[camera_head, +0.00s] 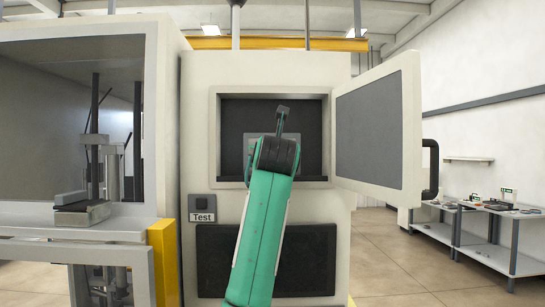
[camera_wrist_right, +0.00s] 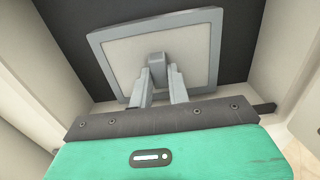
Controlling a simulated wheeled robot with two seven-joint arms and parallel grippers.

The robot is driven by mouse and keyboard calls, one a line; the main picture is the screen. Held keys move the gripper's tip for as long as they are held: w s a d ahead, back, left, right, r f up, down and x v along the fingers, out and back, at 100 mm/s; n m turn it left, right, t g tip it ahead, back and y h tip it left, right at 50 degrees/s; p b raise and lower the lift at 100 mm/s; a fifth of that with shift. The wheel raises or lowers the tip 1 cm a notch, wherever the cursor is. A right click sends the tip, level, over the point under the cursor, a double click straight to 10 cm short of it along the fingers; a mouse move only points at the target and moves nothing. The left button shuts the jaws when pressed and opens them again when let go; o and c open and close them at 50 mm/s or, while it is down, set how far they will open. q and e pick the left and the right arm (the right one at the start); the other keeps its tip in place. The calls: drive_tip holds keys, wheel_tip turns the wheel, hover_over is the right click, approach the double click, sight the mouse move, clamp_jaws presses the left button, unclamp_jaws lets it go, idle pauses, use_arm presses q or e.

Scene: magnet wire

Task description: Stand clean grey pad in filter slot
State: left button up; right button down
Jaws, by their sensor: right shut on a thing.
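The grey pad (camera_wrist_right: 190,28), a square with a grey frame and a pale, clean-looking face, shows in the right wrist view in front of a dark back wall. My right gripper (camera_wrist_right: 158,75) is shut on the small grey tab at the pad's middle. The pad looks upright and close to the back wall. Any slot edge under it is hidden, and I cannot tell whether it touches. My left gripper is out of view.
The cabinet door (camera_head: 375,130) stands open at the right of the recess. A "Test" button (camera_head: 202,207) is at the lower left. A machine bay (camera_head: 85,215) with a metal block stands at the left. Side benches (camera_head: 490,225) stand far right, with open floor before them.

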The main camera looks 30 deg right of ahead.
drive_tip(key=shift+w+d+f+p, duration=0.1)
drive_tip(key=shift+w+f+p, duration=0.1)
drive_tip(key=shift+p, duration=0.15)
drive_tip(key=shift+f, duration=0.3)
drive_tip(key=shift+f, duration=0.25)
drive_tip(key=c, duration=1.3)
unclamp_jaws()
drive_tip(key=shift+c, duration=0.2)
drive_tip(key=shift+r, duration=0.1)
